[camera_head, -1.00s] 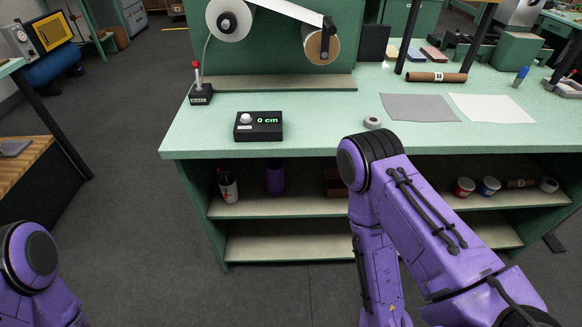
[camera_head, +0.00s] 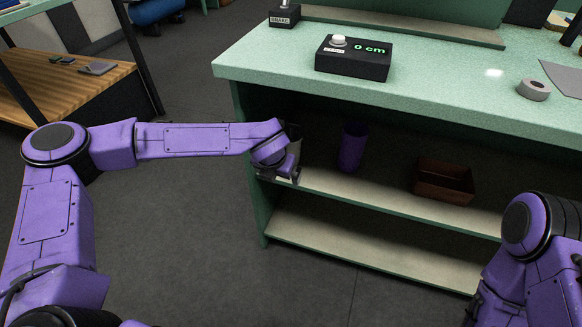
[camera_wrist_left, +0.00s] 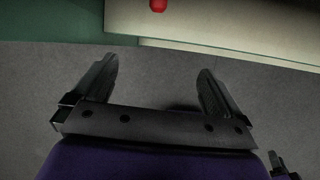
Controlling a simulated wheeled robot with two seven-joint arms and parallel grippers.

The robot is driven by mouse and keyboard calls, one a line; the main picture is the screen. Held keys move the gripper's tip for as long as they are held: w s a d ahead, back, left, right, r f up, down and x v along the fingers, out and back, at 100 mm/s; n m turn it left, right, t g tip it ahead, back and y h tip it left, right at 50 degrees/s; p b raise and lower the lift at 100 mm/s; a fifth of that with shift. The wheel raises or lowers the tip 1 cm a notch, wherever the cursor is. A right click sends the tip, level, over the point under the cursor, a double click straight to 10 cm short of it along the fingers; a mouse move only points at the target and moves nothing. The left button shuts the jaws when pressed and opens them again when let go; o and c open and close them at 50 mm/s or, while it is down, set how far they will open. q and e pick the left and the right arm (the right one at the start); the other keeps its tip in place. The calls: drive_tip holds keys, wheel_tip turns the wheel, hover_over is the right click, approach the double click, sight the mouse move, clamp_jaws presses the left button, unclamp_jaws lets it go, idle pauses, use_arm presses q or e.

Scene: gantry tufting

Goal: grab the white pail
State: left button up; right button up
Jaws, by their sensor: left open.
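My left gripper (camera_head: 284,173) is at the shelf's front left corner, in front of this container. In the left wrist view my left gripper (camera_wrist_left: 157,74) is open, with nothing between its fingers. Past the fingers are grey floor and the shelf edge, with a small red thing (camera_wrist_left: 158,5) at the top edge. My right gripper is out of view.
A purple cylinder (camera_head: 352,147) and a brown open box (camera_head: 443,180) stand farther right on the upper shelf (camera_head: 390,207). The lower shelf (camera_head: 350,248) looks empty where visible. The benchtop (camera_head: 440,95) overhangs both and carries a black counter box (camera_head: 353,58) and a tape roll (camera_head: 534,89).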

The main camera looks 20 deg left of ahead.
sight(289, 136)
use_arm(q)
drive_tip(key=shift+n, duration=0.5)
drive_tip(key=w, duration=0.2)
drive_tip(key=w+r, duration=0.1)
drive_tip(key=w, duration=0.4)
drive_tip(key=shift+w+a+r, duration=0.25)
drive_tip(key=shift+w+a, duration=0.1)
drive_tip(key=shift+w, duration=0.05)
drive_tip(key=w, duration=0.2)
drive_tip(key=w+f, duration=0.1)
drive_tip(key=w, duration=0.2)
drive_tip(key=shift+w+b, duration=0.25)
drive_tip(key=shift+b, duration=0.15)
drive_tip(key=c, duration=1.4)
